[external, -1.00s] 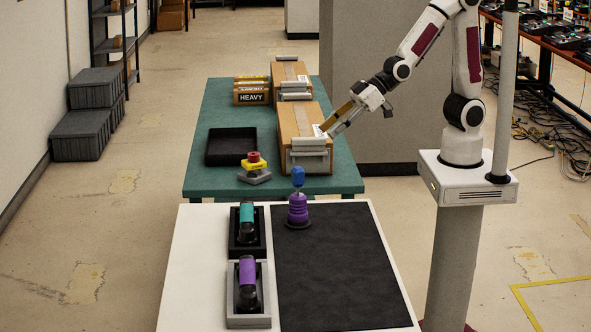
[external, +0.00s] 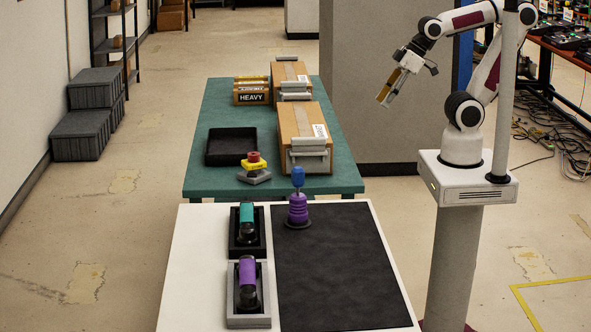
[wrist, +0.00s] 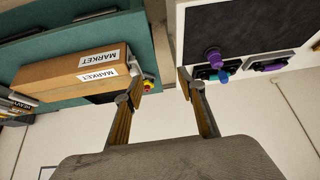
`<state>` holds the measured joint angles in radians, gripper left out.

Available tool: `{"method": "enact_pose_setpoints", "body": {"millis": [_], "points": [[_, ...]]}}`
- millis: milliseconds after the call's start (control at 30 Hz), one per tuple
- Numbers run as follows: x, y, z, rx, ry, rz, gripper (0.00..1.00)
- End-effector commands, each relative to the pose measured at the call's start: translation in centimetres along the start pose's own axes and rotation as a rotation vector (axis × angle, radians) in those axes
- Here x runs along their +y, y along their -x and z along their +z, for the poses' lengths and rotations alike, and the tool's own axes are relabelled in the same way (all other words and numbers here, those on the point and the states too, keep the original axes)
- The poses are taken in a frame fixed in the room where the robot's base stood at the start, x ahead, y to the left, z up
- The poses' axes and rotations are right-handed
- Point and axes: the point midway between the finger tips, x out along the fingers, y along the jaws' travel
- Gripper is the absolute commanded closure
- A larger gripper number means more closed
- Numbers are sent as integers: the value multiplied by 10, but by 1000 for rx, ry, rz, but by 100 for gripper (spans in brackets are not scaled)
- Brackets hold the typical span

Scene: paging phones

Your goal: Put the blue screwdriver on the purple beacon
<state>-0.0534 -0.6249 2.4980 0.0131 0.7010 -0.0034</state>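The purple beacon (external: 298,209), a ribbed purple body on a dark round base, stands upright at the back left of the black mat in the external view. It also shows in the wrist view (wrist: 213,56). A small blue rounded piece (external: 298,175) sits upright on top of it. It is too small to tell whether this is the blue screwdriver or part of the beacon, and I see no other clear screwdriver. My gripper (external: 385,97) is high in the air, right of the boxes and well away from the beacon. Its fingers (wrist: 163,80) are apart with nothing between them.
A green table (external: 215,190) holds cardboard boxes (external: 302,125), a black tray (external: 231,159) and a red-and-yellow beacon (external: 254,166). Teal (external: 247,213) and purple (external: 247,272) cylindrical devices sit in trays beside the mat (external: 340,270). Most of the mat is clear.

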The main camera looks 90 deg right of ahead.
Motion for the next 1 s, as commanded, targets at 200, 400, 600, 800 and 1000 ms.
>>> {"method": "enact_pose_setpoints", "body": {"millis": [200,400,600,800,1000], "points": [[12,25,32,-53,-31,28,60],[14,32,43,-76,-41,36,60],[14,32,44,-77,-40,36,60],[14,32,43,-76,-40,36,60],[14,32,43,-76,-40,36,60]]}}
